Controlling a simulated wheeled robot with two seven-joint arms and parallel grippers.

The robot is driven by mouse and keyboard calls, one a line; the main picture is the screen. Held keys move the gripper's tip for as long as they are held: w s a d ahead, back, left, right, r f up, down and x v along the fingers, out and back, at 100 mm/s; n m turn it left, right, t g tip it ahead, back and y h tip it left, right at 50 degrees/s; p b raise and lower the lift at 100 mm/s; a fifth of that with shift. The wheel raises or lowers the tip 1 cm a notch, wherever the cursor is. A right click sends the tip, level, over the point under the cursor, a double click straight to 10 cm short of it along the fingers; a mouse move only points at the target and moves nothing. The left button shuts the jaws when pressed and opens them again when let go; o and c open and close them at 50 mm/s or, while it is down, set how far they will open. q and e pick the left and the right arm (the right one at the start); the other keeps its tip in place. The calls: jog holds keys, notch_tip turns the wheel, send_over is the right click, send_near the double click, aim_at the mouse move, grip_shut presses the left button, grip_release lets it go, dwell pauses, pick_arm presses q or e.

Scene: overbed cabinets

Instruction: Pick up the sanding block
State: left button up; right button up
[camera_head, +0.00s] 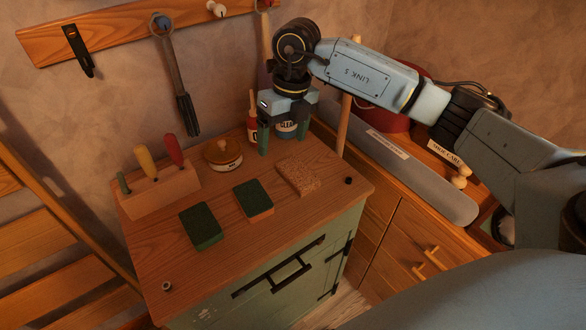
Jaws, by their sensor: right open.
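Three small blocks lie in a slanting row on the wooden cabinet top (240,257). One is a dark green block (201,227), one has a green top and an orange-brown front side (254,200), and one is tan and speckled (298,180). I cannot tell for sure which of them is the sanding block. My right gripper (283,143) is open, pointing down with green fingertips, near the back right of the cabinet top. It is behind the blocks and apart from them. A blue labelled can (287,130) shows between its fingers. My left gripper is not in view.
A red-capped bottle (252,125) and a round labelled tin (222,155) stand close left of my right gripper. A wooden holder (160,192) with coloured handles is at the left. A wooden stick (346,110) rises at the right. The front of the cabinet top is clear.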

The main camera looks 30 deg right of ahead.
jog(key=d+h, duration=0.2)
jog(key=d, duration=0.2)
send_over(298, 171)
jog(key=shift+m, duration=0.4)
notch_tip(298, 171, down, 6)
jog(key=shift+f+b, duration=0.3)
jog(key=shift+f, duration=2.8)
jog(key=shift+r, duration=0.1)
jog(key=c, duration=1.1)
notch_tip(298, 171, up, 10)
